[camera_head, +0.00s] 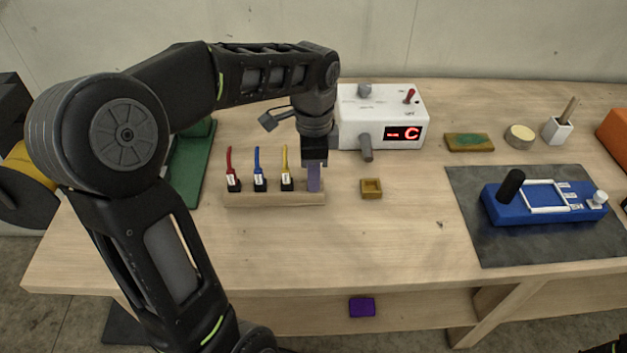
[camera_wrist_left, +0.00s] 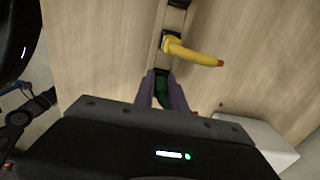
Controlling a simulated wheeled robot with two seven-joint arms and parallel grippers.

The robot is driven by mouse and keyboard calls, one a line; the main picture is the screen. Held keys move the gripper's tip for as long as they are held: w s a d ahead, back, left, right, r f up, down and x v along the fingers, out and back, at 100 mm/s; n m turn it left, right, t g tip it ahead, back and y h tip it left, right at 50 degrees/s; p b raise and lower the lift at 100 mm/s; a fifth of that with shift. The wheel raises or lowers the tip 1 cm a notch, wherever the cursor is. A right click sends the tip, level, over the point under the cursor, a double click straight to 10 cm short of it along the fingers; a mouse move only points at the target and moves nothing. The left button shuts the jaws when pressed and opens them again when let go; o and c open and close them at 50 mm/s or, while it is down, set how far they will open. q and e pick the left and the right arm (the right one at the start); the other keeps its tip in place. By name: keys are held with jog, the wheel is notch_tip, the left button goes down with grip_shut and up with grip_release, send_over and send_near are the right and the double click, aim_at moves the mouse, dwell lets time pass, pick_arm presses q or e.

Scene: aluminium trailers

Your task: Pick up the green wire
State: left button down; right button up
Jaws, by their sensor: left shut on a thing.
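A wooden holder (camera_head: 270,200) on the table carries a row of wires with black bases: a red wire (camera_head: 230,165), a blue wire (camera_head: 257,165) and a yellow wire (camera_head: 286,165). My left gripper (camera_head: 314,185) points down at the right end of this row. In the left wrist view its purple fingers (camera_wrist_left: 161,92) are shut on the green wire (camera_wrist_left: 162,88), beside the yellow wire (camera_wrist_left: 195,53). The green wire is hidden behind the fingers in the head view. It seems to be at the holder; I cannot tell whether it is lifted.
A white box (camera_head: 385,112) with a red display stands behind and right of the holder. A small wooden tray (camera_head: 371,188) lies right of the gripper. A blue device (camera_head: 543,203) sits on a dark mat (camera_head: 480,238) at the right. The table front is clear.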

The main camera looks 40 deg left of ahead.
pick_arm(q)
jog(key=shift+r, duration=0.1)
dwell(0.4)
notch_tip(320, 180, up, 8)
jog(key=shift+f, duration=0.2)
jog(key=shift+r+p, duration=0.75)
jog(key=shift+r, duration=0.45)
jog(key=shift+a+p, duration=0.1)
jog(key=shift+p, duration=0.2)
